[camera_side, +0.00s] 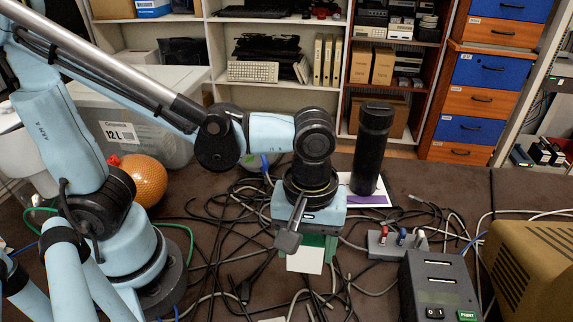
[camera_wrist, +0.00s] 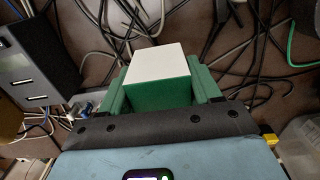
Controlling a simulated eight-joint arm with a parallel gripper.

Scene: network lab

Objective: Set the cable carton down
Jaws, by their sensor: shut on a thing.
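The cable carton (camera_side: 305,261) is a small box with a white face and green sides. It sits between the green fingers of my gripper (camera_side: 309,248), which points down over the dark table among the cables. In the wrist view the carton (camera_wrist: 160,63) shows its white face and a green side, with a green finger of my gripper (camera_wrist: 160,95) close against it on each side. My gripper is shut on it. I cannot tell whether the carton's underside touches the table or the cables.
Loose black and grey cables (camera_side: 235,250) cover the table (camera_side: 440,185) around the carton. A black cylinder (camera_side: 371,150) stands behind it on a white and purple sheet. A power strip (camera_side: 396,244), a grey label printer (camera_side: 438,285) and a beige box (camera_side: 530,265) stand at right; an orange ball (camera_side: 143,180) lies left.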

